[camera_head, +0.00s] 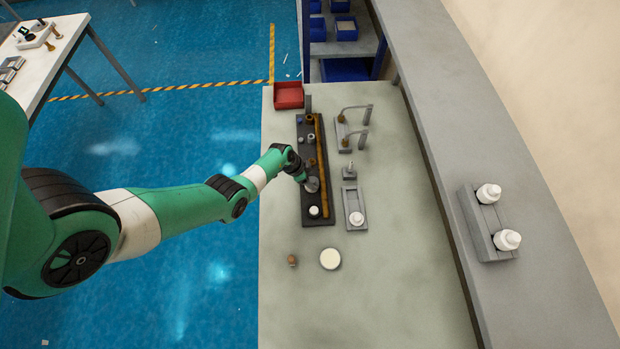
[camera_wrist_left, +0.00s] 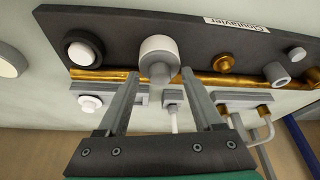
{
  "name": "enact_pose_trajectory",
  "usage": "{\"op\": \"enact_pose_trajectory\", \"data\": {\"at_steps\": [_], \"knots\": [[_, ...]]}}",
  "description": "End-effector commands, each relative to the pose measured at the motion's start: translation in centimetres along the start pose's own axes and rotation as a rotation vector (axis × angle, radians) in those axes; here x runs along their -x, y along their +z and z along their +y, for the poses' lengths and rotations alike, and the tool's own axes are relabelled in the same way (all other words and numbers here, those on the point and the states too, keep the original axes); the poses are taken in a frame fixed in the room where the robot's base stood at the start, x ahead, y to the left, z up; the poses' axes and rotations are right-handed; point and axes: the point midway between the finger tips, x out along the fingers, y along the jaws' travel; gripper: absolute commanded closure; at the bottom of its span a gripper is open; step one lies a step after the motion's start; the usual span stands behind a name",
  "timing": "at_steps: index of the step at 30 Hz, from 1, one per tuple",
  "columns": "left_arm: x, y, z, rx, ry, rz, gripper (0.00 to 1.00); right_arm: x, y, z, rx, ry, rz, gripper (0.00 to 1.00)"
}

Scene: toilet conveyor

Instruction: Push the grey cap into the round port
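The grey cap (camera_wrist_left: 158,58) stands out from the dark panel (camera_head: 318,220) on the table. It looks like a short cylinder with a paler end, and it also shows under my left gripper in the head view (camera_head: 312,186). In the left wrist view my left gripper (camera_wrist_left: 160,74) has its two fingers apart, one on each side of the cap, with narrow gaps beside it. The cap hides whatever lies under it, so I cannot tell how deep it sits in a round port. A black ring with a white centre (camera_wrist_left: 82,50) is on the same panel. My right gripper is out of view.
A brass-coloured pipe (camera_head: 323,150) runs along the panel. Grey fixtures (camera_head: 350,195) stand to its right, one with a white knob. A red bin (camera_head: 288,95) is at the far end. A pale disc (camera_head: 330,259) and a small brown piece (camera_head: 292,260) lie nearer; the near tabletop is clear.

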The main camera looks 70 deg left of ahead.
Motion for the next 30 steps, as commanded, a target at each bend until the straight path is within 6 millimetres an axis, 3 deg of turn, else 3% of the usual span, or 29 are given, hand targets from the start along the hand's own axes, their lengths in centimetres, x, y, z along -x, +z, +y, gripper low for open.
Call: {"op": "enact_pose_trajectory", "data": {"at_steps": [8, 15, 21, 30], "knots": [[1.1, -0.1, 0.0, 0.000, 0.000, 0.000, 0.32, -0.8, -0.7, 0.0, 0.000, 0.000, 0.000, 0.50], [6.7, -0.4, 0.0, 0.001, -0.002, 0.001, 0.32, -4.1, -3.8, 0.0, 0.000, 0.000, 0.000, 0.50], [10.5, -0.2, 0.0, 0.000, -0.001, 0.001, 0.32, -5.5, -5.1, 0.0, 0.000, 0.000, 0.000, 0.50], [11.6, 0.1, 0.0, 0.000, 0.001, -0.001, 0.32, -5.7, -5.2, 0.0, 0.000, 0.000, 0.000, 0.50]]}}
